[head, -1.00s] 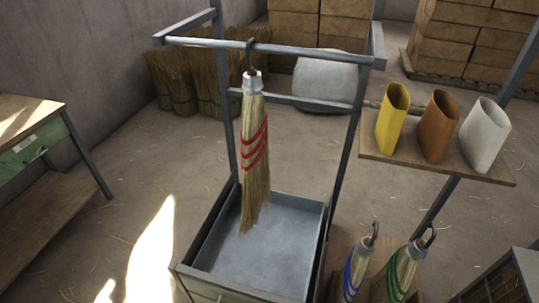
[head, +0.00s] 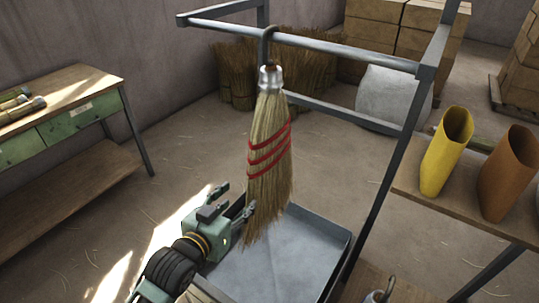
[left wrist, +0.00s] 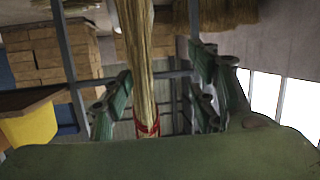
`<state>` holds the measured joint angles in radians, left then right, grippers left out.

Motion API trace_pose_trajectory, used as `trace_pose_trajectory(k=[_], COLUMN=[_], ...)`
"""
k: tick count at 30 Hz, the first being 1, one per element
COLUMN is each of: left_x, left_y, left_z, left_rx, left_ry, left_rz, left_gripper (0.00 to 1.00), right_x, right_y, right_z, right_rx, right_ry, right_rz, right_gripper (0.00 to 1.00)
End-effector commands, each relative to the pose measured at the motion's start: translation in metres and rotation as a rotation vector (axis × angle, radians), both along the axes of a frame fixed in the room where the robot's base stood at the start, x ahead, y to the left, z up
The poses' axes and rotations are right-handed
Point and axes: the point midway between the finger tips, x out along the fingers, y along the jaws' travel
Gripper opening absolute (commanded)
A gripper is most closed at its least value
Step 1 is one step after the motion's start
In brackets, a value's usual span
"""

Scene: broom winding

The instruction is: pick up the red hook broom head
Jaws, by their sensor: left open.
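The red hook broom head (head: 268,150) hangs upright by its hook from a metal bar of the rack, bristles down, with red bands around its middle. My left gripper (head: 232,205) is open, beside its lower bristles on the left in the head view. In the left wrist view the broom head (left wrist: 140,60) shows in the gap between the two fingers of my left gripper (left wrist: 160,85), nearer the left finger. I cannot tell whether it touches one. My right gripper is not in view.
The metal rack (head: 345,48) frames the broom head, with a grey tray (head: 290,262) below. A shelf (head: 405,180) at right holds a yellow sleeve (head: 447,150) and an orange sleeve (head: 508,172). A workbench (head: 75,95) stands at left. Straw bundles (head: 235,75) stand behind.

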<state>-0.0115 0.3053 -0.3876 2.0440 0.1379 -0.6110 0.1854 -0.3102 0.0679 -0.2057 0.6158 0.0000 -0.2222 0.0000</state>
Motion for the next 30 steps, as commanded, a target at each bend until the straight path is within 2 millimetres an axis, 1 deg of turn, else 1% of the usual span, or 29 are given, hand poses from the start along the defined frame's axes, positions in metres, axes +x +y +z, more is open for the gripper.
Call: trace_pose_trajectory(k=[1,3,6,9,12,15,22,25,30], left_x=[0.011,0.021,0.029,0.032,0.035,0.042,0.063,0.075,0.093], left_y=[-0.009,-0.02,-0.033,-0.041,-0.045,-0.051,-0.063,-0.069,-0.08], left_z=[0.025,0.058,0.097,0.123,0.137,0.143,0.149,0.153,0.155], left_rx=[-0.026,-0.067,-0.117,-0.153,-0.172,-0.178,-0.176,-0.176,-0.176], left_ry=[-0.074,-0.168,-0.276,-0.347,-0.383,-0.392,-0.391,-0.39,-0.39], left_rz=[-0.029,-0.067,-0.117,-0.154,-0.172,-0.177,-0.176,-0.176,-0.176], left_gripper=[0.53,0.53,0.53,0.53,0.53,0.53,0.53,0.53,0.53], right_x=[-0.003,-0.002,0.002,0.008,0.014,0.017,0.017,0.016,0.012], right_y=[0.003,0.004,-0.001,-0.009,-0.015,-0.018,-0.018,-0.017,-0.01], right_z=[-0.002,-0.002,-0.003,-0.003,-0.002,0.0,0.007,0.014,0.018], right_rx=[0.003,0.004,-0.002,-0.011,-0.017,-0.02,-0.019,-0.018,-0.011], right_ry=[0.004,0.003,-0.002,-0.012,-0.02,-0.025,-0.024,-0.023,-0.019], right_rz=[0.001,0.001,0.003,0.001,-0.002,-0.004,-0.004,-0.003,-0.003], right_gripper=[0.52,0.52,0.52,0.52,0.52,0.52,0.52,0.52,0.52])
